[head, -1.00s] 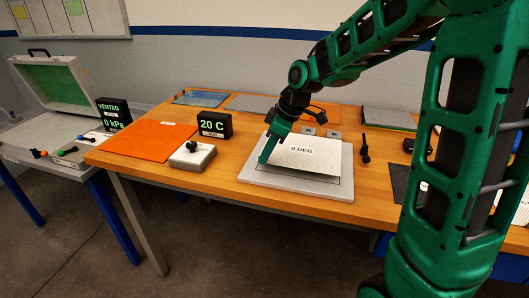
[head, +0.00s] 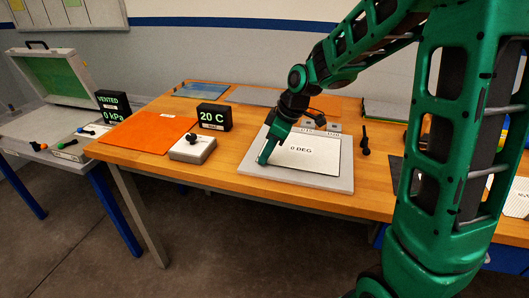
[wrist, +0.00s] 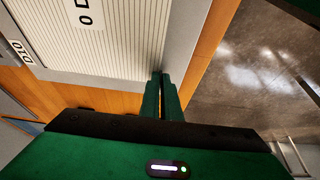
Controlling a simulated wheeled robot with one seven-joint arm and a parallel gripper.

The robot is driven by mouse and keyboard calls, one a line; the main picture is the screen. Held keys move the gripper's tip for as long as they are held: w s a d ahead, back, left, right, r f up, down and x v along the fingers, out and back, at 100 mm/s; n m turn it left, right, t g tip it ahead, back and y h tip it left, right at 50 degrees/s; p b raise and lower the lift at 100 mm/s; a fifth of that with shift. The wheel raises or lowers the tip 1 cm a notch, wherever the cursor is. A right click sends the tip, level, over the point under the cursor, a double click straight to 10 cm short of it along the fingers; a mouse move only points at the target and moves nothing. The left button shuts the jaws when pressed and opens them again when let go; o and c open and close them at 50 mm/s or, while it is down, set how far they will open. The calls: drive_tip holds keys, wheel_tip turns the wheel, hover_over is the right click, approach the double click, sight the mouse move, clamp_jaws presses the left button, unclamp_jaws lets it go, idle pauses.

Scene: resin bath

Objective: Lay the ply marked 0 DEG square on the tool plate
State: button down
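The white ply marked 0 DEG (head: 308,162) lies over the pale grey tool plate (head: 345,183) on the wooden bench. It looks flat and about parallel to the plate's edges, with a grey border in view around it. My gripper (head: 264,160) points down at the ply's left edge. In the wrist view, the finely striped ply (wrist: 110,45) reaches to my nearly closed fingertips (wrist: 161,78) at its corner, with the tool plate (wrist: 187,35) beyond. The fingers appear shut on that corner; the exact contact is hidden.
A grey box with a black knob (head: 192,149) and a 20 C display (head: 214,117) stand left of the plate. An orange sheet (head: 150,138) lies farther left. A black upright piece (head: 364,141) stands close right of the plate. Small grey blocks sit behind it.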

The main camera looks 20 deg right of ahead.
drive_tip(key=shift+f, duration=0.25)
drive_tip(key=c, duration=1.9)
unclamp_jaws()
drive_tip(key=shift+r, duration=0.1)
drive_tip(key=shift+r, duration=3.45)
